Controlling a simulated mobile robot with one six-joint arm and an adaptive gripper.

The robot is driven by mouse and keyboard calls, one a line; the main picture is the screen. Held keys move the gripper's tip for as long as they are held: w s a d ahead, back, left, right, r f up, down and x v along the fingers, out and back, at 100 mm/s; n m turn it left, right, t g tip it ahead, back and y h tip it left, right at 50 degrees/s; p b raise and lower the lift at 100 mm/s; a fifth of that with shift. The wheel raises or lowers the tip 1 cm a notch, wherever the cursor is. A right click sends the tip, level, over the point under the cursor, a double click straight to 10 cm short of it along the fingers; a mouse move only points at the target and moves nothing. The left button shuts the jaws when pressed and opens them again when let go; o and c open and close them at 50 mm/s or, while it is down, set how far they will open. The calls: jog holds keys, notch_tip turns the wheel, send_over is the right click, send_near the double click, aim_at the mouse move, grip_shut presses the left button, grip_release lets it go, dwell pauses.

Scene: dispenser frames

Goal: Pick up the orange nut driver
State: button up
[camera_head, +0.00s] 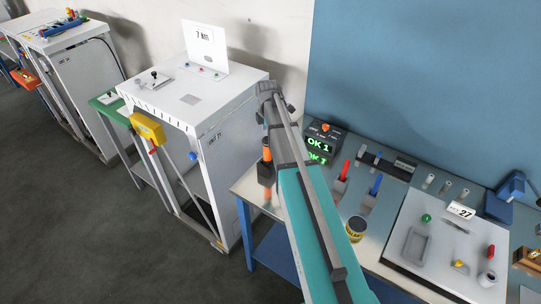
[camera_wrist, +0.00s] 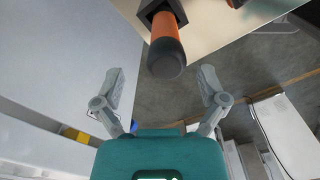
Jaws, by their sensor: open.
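The orange nut driver (camera_head: 267,154) stands handle-up in a dark holder (camera_head: 265,174) at the left end of the workbench. In the wrist view its orange handle (camera_wrist: 165,30) with a dark end cap points toward the camera out of a square dark holder (camera_wrist: 148,9). My gripper (camera_wrist: 161,74) is open, with one finger on either side of the view. The handle's end shows centrally beyond the fingertips, with nothing between the fingers touching it. In the head view my gripper (camera_head: 271,97) is partly hidden by my arm.
Red (camera_head: 345,170) and blue (camera_head: 376,184) drivers stand in holders right of my arm. A display box (camera_head: 322,141) reading "OK 1" sits behind. A white board (camera_head: 420,260) with small parts lies right. A white cabinet (camera_head: 232,150) stands left, close to the bench.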

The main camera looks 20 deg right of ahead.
aim_at(267, 144)
jog(key=shift+f, duration=0.1)
jog(key=f+b, duration=0.3)
jog(key=shift+s+a+f, duration=0.15)
jog(key=shift+s+a, duration=0.1)
jog(key=shift+f+b, duration=0.9)
jog(key=shift+b, duration=0.2)
grip_shut()
